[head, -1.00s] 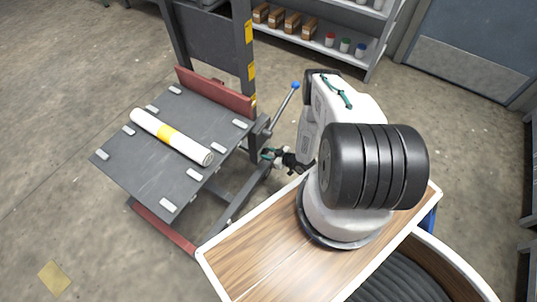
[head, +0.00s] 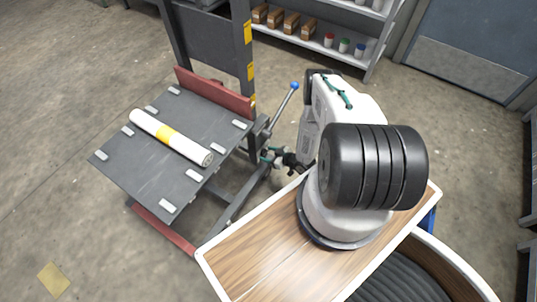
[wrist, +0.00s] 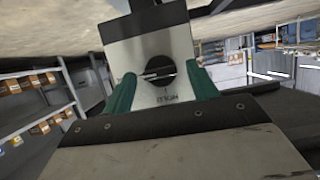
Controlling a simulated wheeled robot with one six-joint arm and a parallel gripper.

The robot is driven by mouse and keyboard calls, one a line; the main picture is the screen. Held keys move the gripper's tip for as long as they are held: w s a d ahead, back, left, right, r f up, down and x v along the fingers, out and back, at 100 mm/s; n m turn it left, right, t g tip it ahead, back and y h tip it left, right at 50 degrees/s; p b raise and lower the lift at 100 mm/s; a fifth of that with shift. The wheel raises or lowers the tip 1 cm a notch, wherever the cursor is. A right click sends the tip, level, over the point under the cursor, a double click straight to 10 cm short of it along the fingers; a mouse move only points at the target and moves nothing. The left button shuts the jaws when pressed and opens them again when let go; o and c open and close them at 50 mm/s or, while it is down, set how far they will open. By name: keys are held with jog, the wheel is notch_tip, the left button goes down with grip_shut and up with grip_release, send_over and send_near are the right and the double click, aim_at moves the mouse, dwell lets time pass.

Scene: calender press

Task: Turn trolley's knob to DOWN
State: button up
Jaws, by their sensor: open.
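The trolley is a dark lift truck with a flat platform (head: 140,180) at the left of the head view. In the wrist view its knob (wrist: 159,70) is a round black disc with a pale, nearly level line across it. My gripper (wrist: 162,80) is open, with one green fingertip on each side of the knob. I cannot tell whether they touch it. In the head view my gripper (head: 268,156) is beside the trolley's mast side, and the knob is hidden.
A white roll (head: 185,145) with a yellow band lies on the platform among small grey blocks. A lever with a blue ball (head: 294,86) rises close to my arm. A shelf (head: 350,55) with boxes and jars stands behind.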

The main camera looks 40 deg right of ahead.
jog(key=v, duration=0.7)
jog(key=shift+s, duration=0.25)
jog(key=shift+d, duration=0.15)
